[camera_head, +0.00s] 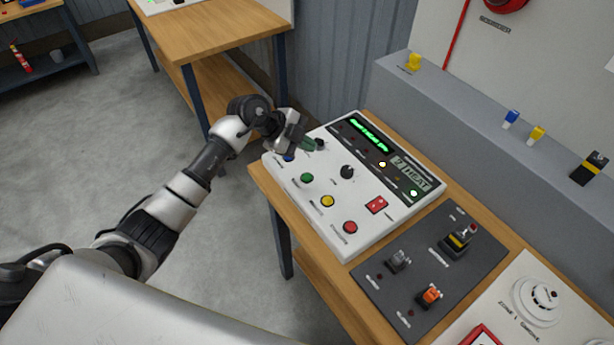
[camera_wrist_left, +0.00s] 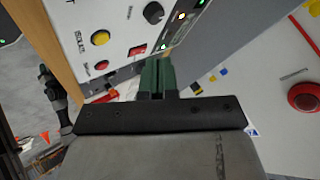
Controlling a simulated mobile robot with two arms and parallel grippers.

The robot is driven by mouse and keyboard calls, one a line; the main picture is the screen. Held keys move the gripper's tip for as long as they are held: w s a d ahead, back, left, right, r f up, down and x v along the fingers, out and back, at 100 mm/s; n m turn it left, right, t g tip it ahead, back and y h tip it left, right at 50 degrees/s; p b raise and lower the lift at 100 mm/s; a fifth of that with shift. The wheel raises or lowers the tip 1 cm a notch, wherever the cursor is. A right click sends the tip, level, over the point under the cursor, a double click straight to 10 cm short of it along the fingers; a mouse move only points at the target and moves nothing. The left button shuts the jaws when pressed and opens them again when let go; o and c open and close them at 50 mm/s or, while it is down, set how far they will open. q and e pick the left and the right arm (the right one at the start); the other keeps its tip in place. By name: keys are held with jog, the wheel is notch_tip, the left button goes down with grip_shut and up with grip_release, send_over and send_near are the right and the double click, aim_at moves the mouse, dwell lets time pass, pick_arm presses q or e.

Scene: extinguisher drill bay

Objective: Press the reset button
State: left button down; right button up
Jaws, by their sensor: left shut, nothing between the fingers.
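The white control panel (camera_head: 318,187) lies on a wooden bench. The labels are too small to read in the head view, so I cannot tell which is reset. My left gripper (camera_head: 309,145) is shut and empty over the panel's far left corner, near the blue button and a black knob (camera_head: 320,143). Its green fingers (camera_wrist_left: 157,76) show in the left wrist view; contact cannot be told. My right gripper is not seen.
The panel also has a black dial (camera_head: 347,171), a red switch (camera_head: 376,204) and a lit green display (camera_head: 369,136). A dark plate (camera_head: 404,282) with several switches sits to the right. A grey ledge (camera_head: 455,120) runs behind. Open floor (camera_head: 225,265) lies left.

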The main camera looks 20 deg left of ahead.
pick_arm(q)
jog(key=b, duration=0.7)
send_over(306, 178)
notch_tip(306, 178, down, 6)
jog(key=shift+f, duration=0.2)
notch_tip(306, 178, down, 2)
jog(key=shift+f, duration=0.1)
dwell(1.1)
jog(key=shift+f, duration=0.15)
jog(key=shift+f, duration=0.25)
